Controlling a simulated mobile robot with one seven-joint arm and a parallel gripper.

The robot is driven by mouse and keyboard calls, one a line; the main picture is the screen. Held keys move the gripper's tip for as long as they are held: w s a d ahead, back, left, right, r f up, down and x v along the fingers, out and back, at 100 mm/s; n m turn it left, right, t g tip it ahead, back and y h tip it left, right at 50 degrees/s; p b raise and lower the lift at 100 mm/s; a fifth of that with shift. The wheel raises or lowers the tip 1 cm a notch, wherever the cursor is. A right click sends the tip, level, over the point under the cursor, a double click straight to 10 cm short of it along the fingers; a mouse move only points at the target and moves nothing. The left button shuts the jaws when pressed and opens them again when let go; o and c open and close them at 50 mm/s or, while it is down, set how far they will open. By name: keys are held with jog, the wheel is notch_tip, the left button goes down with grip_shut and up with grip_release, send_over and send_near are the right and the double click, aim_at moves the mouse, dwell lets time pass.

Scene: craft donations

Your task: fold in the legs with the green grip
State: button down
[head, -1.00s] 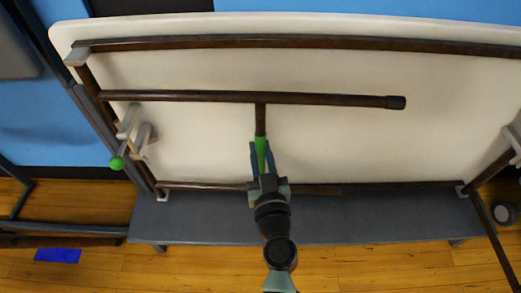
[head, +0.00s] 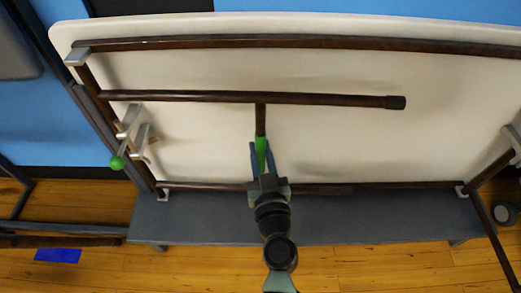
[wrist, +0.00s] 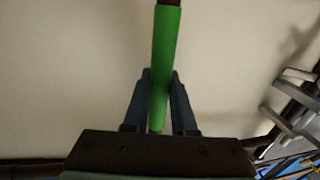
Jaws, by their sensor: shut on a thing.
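A white folding table (head: 330,135) stands on its long edge with its underside facing me. One brown leg set (head: 200,97) lies across the underside in the head view, its capped end towards the right. A short brown bar runs down from it to the green grip (head: 261,146). My gripper (head: 263,160) is shut on the green grip, one blue-grey finger on each side. In the wrist view the green grip (wrist: 166,60) stands upright between the fingers (wrist: 159,100), and the white panel is behind it.
A grey bench (head: 340,215) bears the table. A grey bracket with a green ball knob (head: 117,163) is at the left frame rail. Another brown leg (head: 497,245) reaches down at the right. A blue patch (head: 58,256) lies on the wood floor.

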dwell(0.3)
jog(key=shift+w+f+y+b, duration=0.1)
jog(key=shift+w+y+b, duration=0.2)
jog(key=shift+w+b, duration=0.35)
jog(key=shift+w+n+b, duration=0.2)
jog(key=shift+n+b, duration=0.1)
jog(key=c, duration=0.7)
grip_release()
jog(key=shift+c, duration=0.2)
jog(key=shift+s, duration=0.1)
jog(key=s+d, duration=0.2)
jog(key=s, duration=1)
jog(key=shift+s+d, duration=0.25)
jog(key=shift+d, duration=0.15)
